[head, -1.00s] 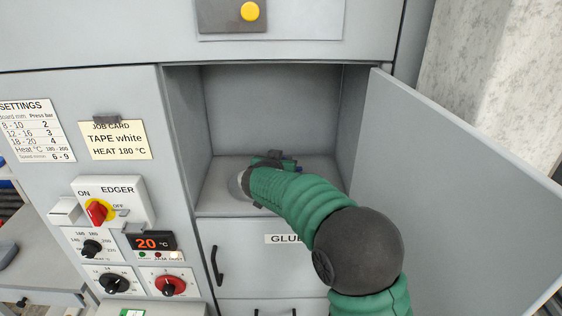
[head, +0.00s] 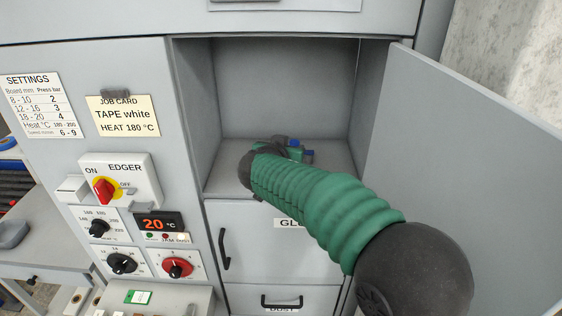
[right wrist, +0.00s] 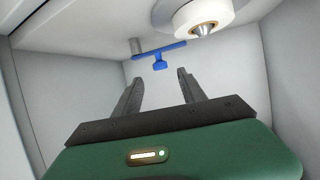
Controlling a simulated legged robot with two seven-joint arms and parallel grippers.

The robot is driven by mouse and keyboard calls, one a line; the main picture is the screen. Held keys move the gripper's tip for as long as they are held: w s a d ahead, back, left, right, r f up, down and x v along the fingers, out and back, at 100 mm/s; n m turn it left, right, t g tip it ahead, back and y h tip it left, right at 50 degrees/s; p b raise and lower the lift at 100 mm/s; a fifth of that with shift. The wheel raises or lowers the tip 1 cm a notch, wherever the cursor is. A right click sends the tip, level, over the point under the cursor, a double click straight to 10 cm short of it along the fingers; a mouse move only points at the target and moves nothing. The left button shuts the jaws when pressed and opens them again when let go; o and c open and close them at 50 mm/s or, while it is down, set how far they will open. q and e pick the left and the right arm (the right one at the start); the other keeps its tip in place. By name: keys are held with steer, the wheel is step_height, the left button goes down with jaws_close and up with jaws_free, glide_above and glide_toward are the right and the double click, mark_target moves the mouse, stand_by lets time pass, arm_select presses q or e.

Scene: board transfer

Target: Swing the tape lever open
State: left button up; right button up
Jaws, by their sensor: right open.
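In the right wrist view a blue lever (right wrist: 159,52), a bar with a short stub, sits beside a grey post, ahead of my right gripper (right wrist: 158,74). The gripper's two fingers are apart with nothing between them, and the lever shows just beyond the fingertips. I see no contact. In the head view my right arm reaches into the open compartment (head: 280,85), and its wrist hides most of the gripper. Small blue parts show past the wrist; I cannot tell what they belong to. My left gripper is not in view.
A white roll with a metal cone (right wrist: 203,18) is close to the lever's right. The compartment's walls surround the gripper. Its open door (head: 465,150) stands to the right of my arm. An edger panel with a red switch (head: 106,190) and dials is at left.

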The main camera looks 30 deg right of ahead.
steer(key=b+v, duration=0.2)
steer(key=v, duration=0.7)
steer(key=shift+s+a+f, duration=0.1)
steer(key=s+a+f+n+g+y, duration=0.2)
steer(key=s+f, duration=0.2)
steer(key=f, duration=0.6)
steer(key=s+a+f+n+g+y, duration=0.2)
steer(key=s+f+n+y, duration=0.1)
steer(key=f, duration=0.8)
steer(key=shift+s+a+f+n, duration=0.3)
steer(key=shift+s+a, duration=0.1)
steer(key=shift+s, duration=0.3)
steer(key=s+a+f+n+g+y, duration=0.1)
steer(key=s+f, duration=0.3)
steer(key=s+a+f+n+g+y, duration=0.1)
steer(key=s+a+f+y, duration=0.1)
steer(key=s+f, duration=0.2)
steer(key=s+a+f+n+y, duration=0.1)
steer(key=s+a+f, duration=0.1)
steer(key=s+f, duration=0.2)
steer(key=shift+s+a+f+g, duration=0.2)
steer(key=shift+a+f+g, duration=0.05)
steer(key=shift+f+g, duration=0.15)
